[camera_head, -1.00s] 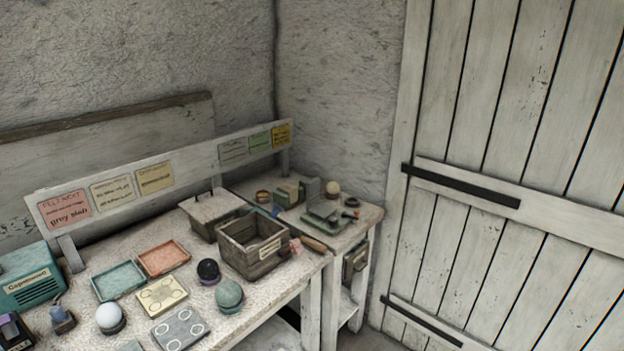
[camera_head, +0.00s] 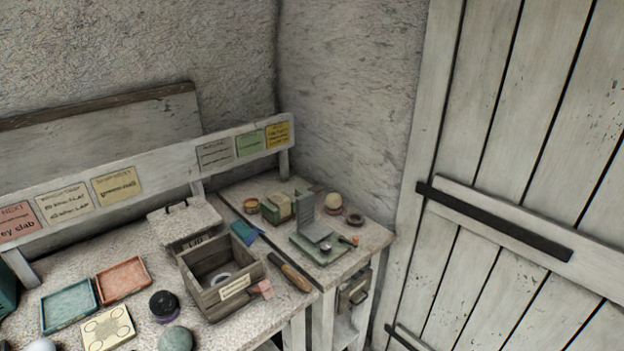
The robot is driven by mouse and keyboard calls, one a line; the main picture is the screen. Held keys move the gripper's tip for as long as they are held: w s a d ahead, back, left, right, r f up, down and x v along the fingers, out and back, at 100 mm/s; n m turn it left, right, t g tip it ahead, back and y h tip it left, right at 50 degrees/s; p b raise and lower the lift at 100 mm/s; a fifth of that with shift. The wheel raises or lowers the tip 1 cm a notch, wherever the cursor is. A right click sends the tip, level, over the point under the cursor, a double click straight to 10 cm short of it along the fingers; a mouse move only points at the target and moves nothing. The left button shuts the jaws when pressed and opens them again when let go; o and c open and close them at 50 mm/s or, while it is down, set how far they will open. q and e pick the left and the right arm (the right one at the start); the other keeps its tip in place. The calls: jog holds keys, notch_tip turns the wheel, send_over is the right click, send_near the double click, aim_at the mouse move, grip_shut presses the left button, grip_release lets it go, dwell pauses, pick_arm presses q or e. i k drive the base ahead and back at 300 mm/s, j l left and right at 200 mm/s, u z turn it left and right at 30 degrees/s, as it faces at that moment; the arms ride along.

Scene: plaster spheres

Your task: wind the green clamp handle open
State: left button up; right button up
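On the small table in the corner stands a low green-based device (camera_head: 319,250) with an upright grey plate (camera_head: 307,213). It looks like the clamp, but I cannot be sure. A small dark handle with a reddish end (camera_head: 347,240) sticks out at its right side. No clearly green handle can be made out at this size. A green and tan block (camera_head: 277,208) stands behind it to the left. Neither of my grippers is in view.
A wooden crate (camera_head: 222,287) holding a pale ring stands on the front bench. A wooden-handled tool (camera_head: 291,276) lies beside it, with a blue item (camera_head: 244,232) behind. Teal (camera_head: 69,305) and orange (camera_head: 124,279) trays lie left. A plank door (camera_head: 520,120) is at right.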

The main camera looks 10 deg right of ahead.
aim_at(318, 188)
jog(key=i+l+u, duration=0.25)
jog(key=i+l, duration=0.15)
jog(key=l, duration=0.25)
jog(key=i+l+u, duration=0.1)
jog(key=l, duration=0.25)
jog(key=i, duration=0.1)
